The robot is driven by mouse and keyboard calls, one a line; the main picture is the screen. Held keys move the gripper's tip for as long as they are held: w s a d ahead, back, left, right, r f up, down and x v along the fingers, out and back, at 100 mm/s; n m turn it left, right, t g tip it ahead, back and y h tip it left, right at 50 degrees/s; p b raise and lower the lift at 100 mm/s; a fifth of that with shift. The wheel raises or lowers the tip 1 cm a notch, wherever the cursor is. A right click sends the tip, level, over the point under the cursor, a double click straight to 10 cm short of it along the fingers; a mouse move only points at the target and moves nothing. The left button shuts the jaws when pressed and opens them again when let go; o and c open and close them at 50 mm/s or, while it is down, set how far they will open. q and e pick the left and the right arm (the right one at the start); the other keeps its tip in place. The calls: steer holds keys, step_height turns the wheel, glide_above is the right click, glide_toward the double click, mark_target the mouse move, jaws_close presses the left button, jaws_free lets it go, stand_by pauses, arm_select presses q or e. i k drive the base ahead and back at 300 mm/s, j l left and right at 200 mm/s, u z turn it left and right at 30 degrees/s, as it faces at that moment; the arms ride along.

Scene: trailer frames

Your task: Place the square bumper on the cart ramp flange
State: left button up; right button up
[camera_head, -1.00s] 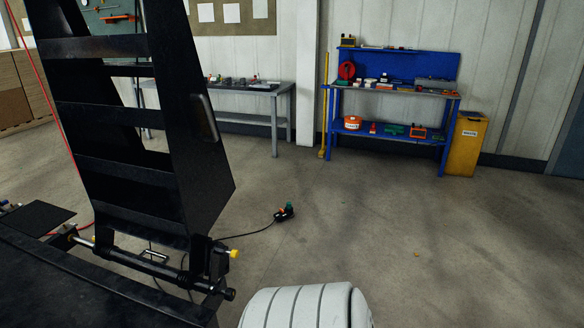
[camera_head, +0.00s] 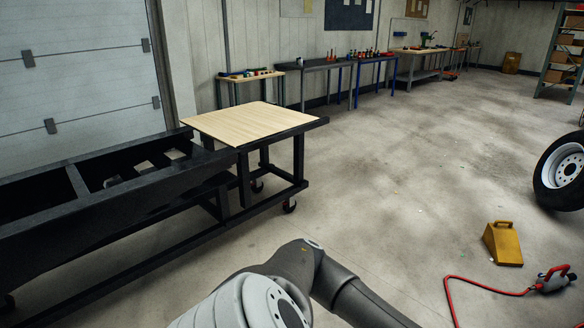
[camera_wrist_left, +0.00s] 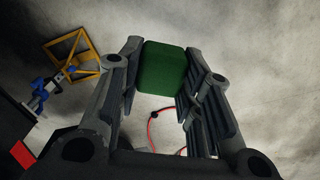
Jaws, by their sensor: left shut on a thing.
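In the left wrist view, my left gripper (camera_wrist_left: 165,58) is shut on a green, rounded block (camera_wrist_left: 164,76), which I take to be the square bumper. The block sits between the fingertips, with bare floor behind it. In the head view neither my grippers nor the bumper show. A black-framed cart with a pale wooden top (camera_head: 250,122) stands at the left of the middle. I see no upright ramp or ramp flange now, and I cannot tell whether this is the cart the task means. My right gripper is out of view.
A long black frame (camera_head: 90,205) adjoins the wooden-topped cart. A yellow wedge (camera_head: 503,243), a red hose with a tool (camera_head: 552,279) and a wheel (camera_head: 562,172) occupy the right floor. Workbenches (camera_head: 325,66) line the back wall. The middle floor is open.

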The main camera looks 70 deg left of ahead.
mark_target(24, 224)
steer(key=u, duration=1.7)
steer(key=j+u, duration=0.4)
steer(key=i+j+u, duration=0.1)
steer(key=j+u, duration=0.25)
steer(key=i+j+u, duration=0.1)
steer(key=u, duration=0.3)
steer(key=i+j, duration=0.15)
steer(key=j, duration=0.2)
steer(key=i+j, duration=0.15)
steer(key=j, duration=0.2)
steer(key=i+j, duration=0.2)
steer(key=j, duration=0.15)
steer(key=i+j, duration=0.15)
steer(key=j, duration=0.15)
steer(key=i+j, duration=0.15)
steer(key=j, duration=0.2)
steer(key=i+j, duration=0.15)
steer(key=j, duration=0.2)
